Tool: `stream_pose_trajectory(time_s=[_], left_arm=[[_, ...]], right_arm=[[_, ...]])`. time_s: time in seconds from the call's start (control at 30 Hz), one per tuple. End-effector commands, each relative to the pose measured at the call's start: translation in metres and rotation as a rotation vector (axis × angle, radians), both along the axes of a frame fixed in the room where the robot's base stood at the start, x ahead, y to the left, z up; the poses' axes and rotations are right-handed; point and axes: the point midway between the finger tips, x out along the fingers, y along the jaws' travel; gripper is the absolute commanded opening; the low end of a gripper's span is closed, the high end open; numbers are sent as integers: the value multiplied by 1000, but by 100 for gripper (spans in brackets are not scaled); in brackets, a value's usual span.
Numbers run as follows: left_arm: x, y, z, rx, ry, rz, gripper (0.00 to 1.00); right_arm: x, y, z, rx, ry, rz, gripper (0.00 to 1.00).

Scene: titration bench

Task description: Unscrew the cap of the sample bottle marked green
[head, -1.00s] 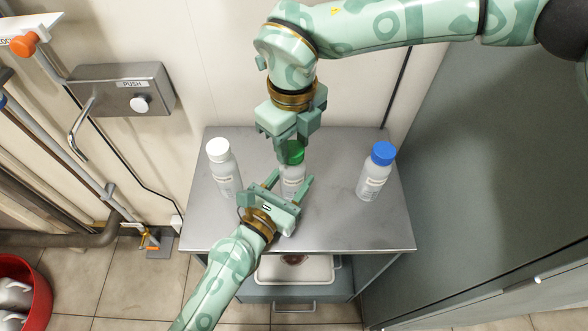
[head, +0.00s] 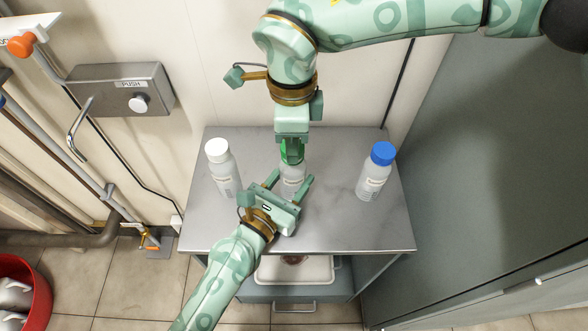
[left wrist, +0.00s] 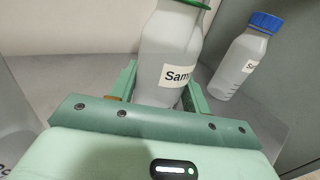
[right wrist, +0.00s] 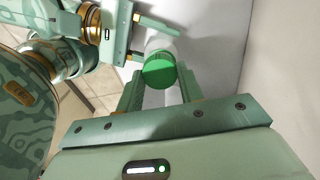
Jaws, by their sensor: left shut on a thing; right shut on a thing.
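The green-capped sample bottle (head: 292,182) stands upright in the middle of the metal bench top. It also shows in the left wrist view (left wrist: 168,52), with its label facing that camera. My left gripper (head: 288,182) is shut around the bottle's body from the front. My right gripper (head: 292,152) points down from above and is shut on the green cap (head: 285,156). The cap shows between the right fingers in the right wrist view (right wrist: 159,72). The cap is still at the bottle's top; whether its thread is loose cannot be seen.
A white-capped bottle (head: 223,172) stands to the left and a blue-capped bottle (head: 374,173) to the right on the bench top (head: 340,228). A wall is close behind. A white tray (head: 318,268) sits below the bench's front edge.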

Motion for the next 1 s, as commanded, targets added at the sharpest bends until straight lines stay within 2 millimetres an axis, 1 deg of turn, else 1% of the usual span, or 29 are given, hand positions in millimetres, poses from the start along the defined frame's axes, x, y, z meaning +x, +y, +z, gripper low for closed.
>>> stream_pose_trajectory(time_s=[0.03, 0.1, 0.63, 1.0], left_arm=[[0, 1, 0, 2, 2, 1, 16], [0, 1, 0, 2, 2, 1, 16], [0, 1, -1, 3, 4, 2, 16], [0, 2, -2, 5, 5, 3, 16]], right_arm=[[3, -3, 6, 1, -6, -9, 11], [3, -3, 8, 1, -6, -9, 11], [4, -3, 25, 1, -9, -11, 11], [4, -3, 59, 1, -10, -11, 11]])
